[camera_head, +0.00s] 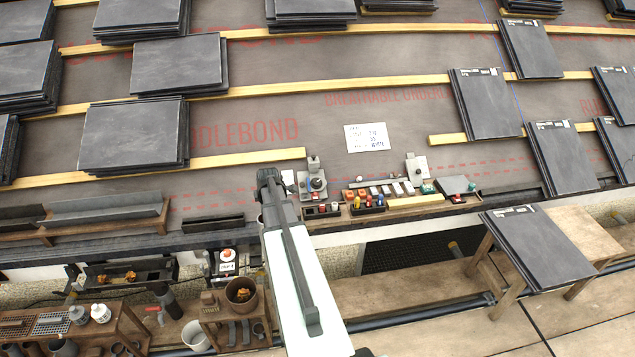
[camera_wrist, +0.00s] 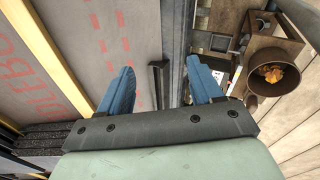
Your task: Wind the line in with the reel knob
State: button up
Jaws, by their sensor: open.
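My gripper (camera_head: 269,180) is above the lower edge of the roof, just left of a small grey device (camera_head: 312,184) with a round, blue-topped part. That device may be the reel, but its knob is too small to tell. In the wrist view my gripper (camera_wrist: 162,88) has its two blue fingers wide apart with nothing held between them. A dark bar-shaped piece (camera_wrist: 158,72) lies below and beyond the gap. A thin blue line (camera_head: 517,95) runs down the roof at the right.
A wooden tool tray (camera_head: 400,203) with small coloured items lies right of my gripper. Stacks of dark slates (camera_head: 133,132) rest on wooden battens (camera_head: 250,158). A printed card (camera_head: 366,138) lies on the underlay. Below the eave are a bucket (camera_head: 240,291) and a slate-topped bench (camera_head: 590,235).

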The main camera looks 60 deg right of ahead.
aim_at(317, 182)
jog(key=s+d+r+n+h, duration=0.15)
jog(key=s+d, duration=0.25)
jog(key=d, duration=0.7)
jog(key=s+d+r+n+h, duration=0.1)
jog(key=s+d+r+n, duration=0.3)
jog(key=d, duration=0.6)
jog(key=shift+m, duration=0.65)
jog(key=x, duration=1)
jog(key=s+x, duration=0.1)
jog(key=x, duration=0.4)
jog(key=shift+a+f, duration=0.1)
jog(key=shift+f, duration=0.15)
jog(key=shift+c, duration=0.2)
jog(key=c, duration=1)
